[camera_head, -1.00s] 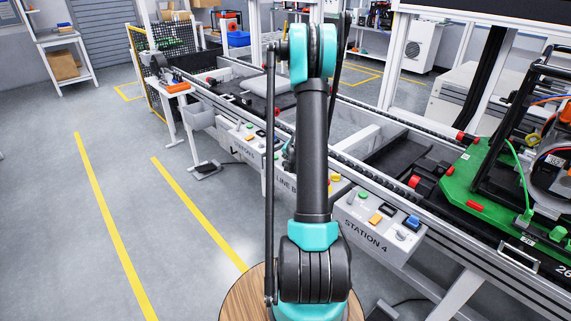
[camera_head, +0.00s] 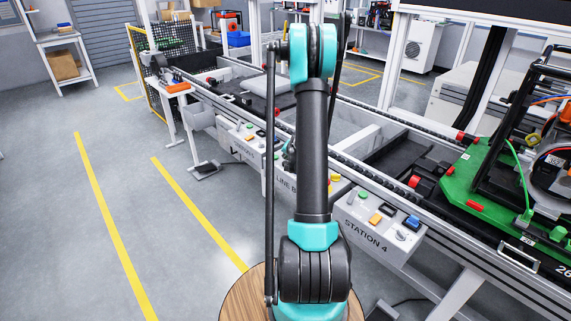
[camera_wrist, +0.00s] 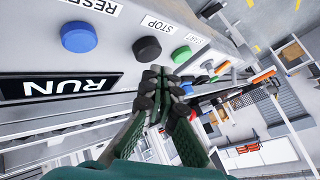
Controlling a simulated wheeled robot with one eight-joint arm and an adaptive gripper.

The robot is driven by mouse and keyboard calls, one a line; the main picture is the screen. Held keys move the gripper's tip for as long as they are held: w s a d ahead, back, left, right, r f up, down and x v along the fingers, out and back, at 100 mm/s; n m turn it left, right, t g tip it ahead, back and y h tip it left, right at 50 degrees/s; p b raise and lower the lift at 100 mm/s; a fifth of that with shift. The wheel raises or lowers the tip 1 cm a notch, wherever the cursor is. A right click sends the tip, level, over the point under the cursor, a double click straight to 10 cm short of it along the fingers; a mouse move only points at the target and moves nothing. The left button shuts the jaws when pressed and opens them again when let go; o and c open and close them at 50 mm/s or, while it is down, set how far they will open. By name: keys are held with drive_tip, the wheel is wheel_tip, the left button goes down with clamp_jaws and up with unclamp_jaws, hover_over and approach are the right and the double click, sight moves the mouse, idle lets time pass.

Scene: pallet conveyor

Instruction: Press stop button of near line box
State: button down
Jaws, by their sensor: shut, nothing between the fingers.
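In the wrist view the line box (camera_wrist: 112,45) appears upside down, with a black button (camera_wrist: 147,49) labelled STOP. A green button (camera_wrist: 181,54) labelled START is to its right, and a blue button (camera_wrist: 78,37) labelled RESET is to its left. My gripper (camera_wrist: 156,78) is shut and empty, its fingertips just below the black button in the picture. I cannot tell whether they touch it. In the head view the line box (camera_head: 284,187) is partly hidden behind my arm, which hides its stop button and most of my gripper.
The Station 4 box (camera_head: 366,235) with several buttons is right of the line box. Another button box (camera_head: 244,138) is to the left. The conveyor rail (camera_head: 440,212) runs behind the boxes. A pallet (camera_head: 470,182) with equipment is at the right. The floor at left is clear.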

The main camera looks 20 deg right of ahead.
drive_tip(key=shift+f, duration=0.1)
drive_tip(key=shift+f, duration=0.3)
drive_tip(key=shift+f, duration=0.55)
idle(1.0)
drive_tip(key=shift+r, duration=1)
drive_tip(key=shift+r, duration=2.5)
